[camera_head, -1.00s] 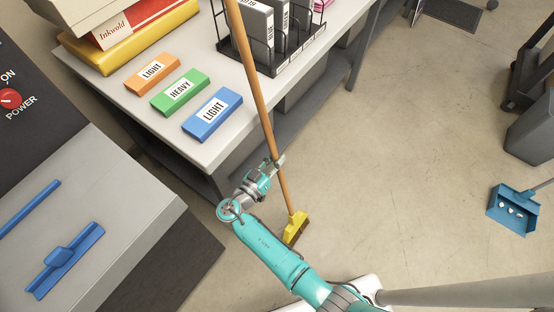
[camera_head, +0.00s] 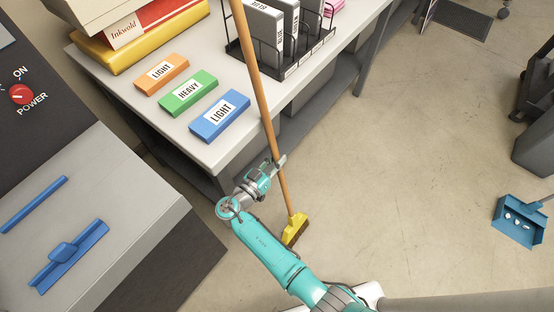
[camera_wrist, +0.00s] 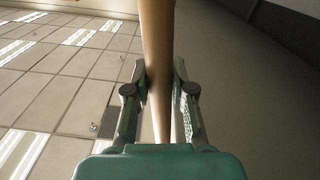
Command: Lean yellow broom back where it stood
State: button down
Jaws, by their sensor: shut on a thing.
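The yellow broom has a long wooden handle (camera_head: 262,100) and a yellow head with dark bristles (camera_head: 295,229). It is nearly upright, slightly tilted, with its head low over the floor beside the table; I cannot tell whether the bristles touch. My gripper (camera_head: 279,163) is shut on the handle's lower part. In the wrist view the handle (camera_wrist: 157,50) runs between the two fingers of my gripper (camera_wrist: 160,88). The top of the handle is out of view.
The grey table (camera_head: 205,155) beside the broom holds orange, green and blue labelled blocks (camera_head: 219,116) and a black wire rack (camera_head: 290,70) of binders. A grey machine (camera_head: 90,220) stands at left. A blue dustpan (camera_head: 519,222) lies at right. The middle floor is clear.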

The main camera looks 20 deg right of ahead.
jog(key=c, duration=0.9)
grip_release()
jog(key=v, duration=1.2)
